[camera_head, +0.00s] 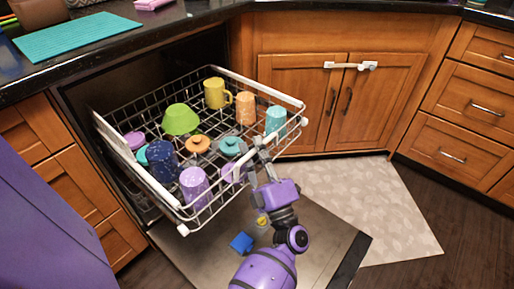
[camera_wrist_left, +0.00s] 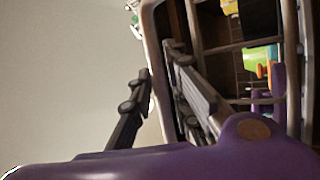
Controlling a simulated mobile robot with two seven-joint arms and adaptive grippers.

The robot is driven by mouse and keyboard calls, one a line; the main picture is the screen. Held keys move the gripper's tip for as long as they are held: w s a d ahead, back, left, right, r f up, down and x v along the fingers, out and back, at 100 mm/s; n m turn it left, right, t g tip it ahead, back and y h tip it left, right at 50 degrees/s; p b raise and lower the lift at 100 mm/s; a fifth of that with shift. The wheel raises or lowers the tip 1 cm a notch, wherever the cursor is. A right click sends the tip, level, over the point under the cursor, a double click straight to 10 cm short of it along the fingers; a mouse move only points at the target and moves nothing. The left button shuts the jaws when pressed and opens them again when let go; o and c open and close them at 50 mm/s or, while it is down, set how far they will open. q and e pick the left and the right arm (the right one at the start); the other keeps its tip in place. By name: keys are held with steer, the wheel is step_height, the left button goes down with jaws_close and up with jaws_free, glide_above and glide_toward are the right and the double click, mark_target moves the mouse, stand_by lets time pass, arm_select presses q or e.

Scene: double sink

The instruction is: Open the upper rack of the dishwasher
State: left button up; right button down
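The upper rack (camera_head: 157,187) of the dishwasher is a white wire basket. In the head view it stands well out of the dark dishwasher opening, above the lowered door (camera_head: 320,232), with several cups and lids in it. My left gripper (camera_head: 261,147) is at the rack's front rail, near its right end. In the left wrist view the two dark fingers (camera_wrist_left: 158,62) lie on either side of the pale rail (camera_wrist_left: 152,22). I cannot tell whether they press on it. The fingertips are partly hidden in the head view. My right gripper is not seen.
A blue block (camera_head: 242,242) and a small yellow item (camera_head: 263,220) lie on the lowered door. Wooden cabinets (camera_head: 292,80) with a white latch (camera_head: 350,66) stand to the right. A light mat (camera_head: 375,205) covers the floor before them. A dark countertop (camera_head: 190,22) runs above.

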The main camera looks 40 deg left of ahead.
arm_select(q)
steer(key=v, duration=1.2)
steer(key=shift+d, duration=0.1)
stand_by(0.4)
